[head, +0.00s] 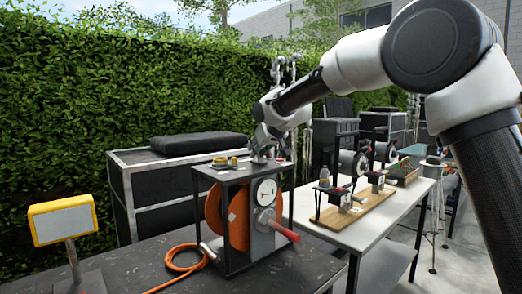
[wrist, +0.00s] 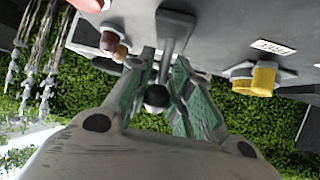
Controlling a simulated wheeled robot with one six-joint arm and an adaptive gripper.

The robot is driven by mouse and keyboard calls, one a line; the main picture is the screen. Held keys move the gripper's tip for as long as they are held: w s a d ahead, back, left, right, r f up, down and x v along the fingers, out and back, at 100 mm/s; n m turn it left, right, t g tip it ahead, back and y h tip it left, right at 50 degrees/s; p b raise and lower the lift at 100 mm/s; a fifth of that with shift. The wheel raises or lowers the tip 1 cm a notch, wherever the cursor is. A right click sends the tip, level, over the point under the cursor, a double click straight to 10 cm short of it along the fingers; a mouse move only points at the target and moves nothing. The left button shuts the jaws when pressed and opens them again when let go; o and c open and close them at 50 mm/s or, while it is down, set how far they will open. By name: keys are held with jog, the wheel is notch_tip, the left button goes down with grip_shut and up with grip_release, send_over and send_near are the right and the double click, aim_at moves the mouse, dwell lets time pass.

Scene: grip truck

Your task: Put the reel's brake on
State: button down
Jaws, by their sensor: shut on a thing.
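The reel (head: 238,215) is an orange drum in a dark box frame on the near dark table. A round white dial (head: 265,191) and a red-handled crank (head: 280,228) are on its front. My gripper (head: 262,152) is at the top of the frame, small in the head view. In the wrist view my gripper (wrist: 162,88) has its green-padded fingers on both sides of a grey lever (wrist: 174,45) with a dark ball end (wrist: 157,97). It is shut on this lever. The lever's base and the exact finger contact are partly hidden.
A yellow knob (wrist: 263,78) and a small white label (wrist: 273,47) sit on the grey top beside the lever. An orange hose (head: 178,262) lies on the table. A yellow-framed sign (head: 63,220) stands at left.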

jog(key=shift+w+a+g+h, duration=0.25)
jog(key=shift+w+g+h, duration=0.05)
jog(key=shift+g+h, duration=0.35)
jog(key=c, duration=1.5)
grip_release()
jog(key=shift+s, duration=0.1)
jog(key=v, duration=1.1)
jog(key=shift+s+d+r, duration=0.15)
jog(key=shift+d+r, duration=0.05)
jog(key=shift+r, duration=0.2)
jog(key=shift+f, duration=0.1)
